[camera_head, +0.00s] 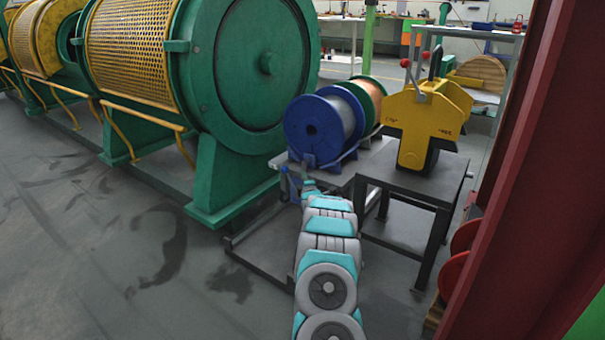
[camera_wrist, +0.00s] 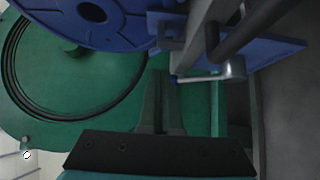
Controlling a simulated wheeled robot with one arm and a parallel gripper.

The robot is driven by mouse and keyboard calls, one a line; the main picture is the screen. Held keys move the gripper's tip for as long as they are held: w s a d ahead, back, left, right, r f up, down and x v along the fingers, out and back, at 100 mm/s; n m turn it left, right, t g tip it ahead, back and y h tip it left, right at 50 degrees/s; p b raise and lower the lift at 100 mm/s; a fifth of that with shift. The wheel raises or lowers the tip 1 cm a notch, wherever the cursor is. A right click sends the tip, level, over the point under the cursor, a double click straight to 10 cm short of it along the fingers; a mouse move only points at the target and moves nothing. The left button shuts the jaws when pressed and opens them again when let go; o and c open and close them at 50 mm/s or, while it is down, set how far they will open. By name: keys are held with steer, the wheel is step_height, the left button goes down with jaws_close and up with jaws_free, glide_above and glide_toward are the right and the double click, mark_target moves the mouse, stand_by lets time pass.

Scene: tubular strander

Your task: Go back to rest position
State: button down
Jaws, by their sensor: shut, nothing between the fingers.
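My gripper (camera_wrist: 160,85) shows in the wrist view with its two dark fingers together and nothing between them. In the head view my arm stretches forward, and its far end is close to the blue spool's stand; the fingers are too small to make out there. The blue spool (camera_head: 312,130) sits in a blue stand on a low cart. In the wrist view the blue spool (camera_wrist: 95,15) and a grey bar with a metal handle (camera_wrist: 225,68) are close beyond my fingertips. I cannot tell whether the fingers touch anything.
The green strander (camera_head: 262,65) stands at the left, with yellow mesh guards. A dark table (camera_head: 413,179) with a yellow machine (camera_head: 425,115) is right of my arm. A red column (camera_head: 530,170) stands at the far right. The floor (camera_head: 120,260) at the left is clear.

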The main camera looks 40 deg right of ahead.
steer(key=shift+v, duration=0.85)
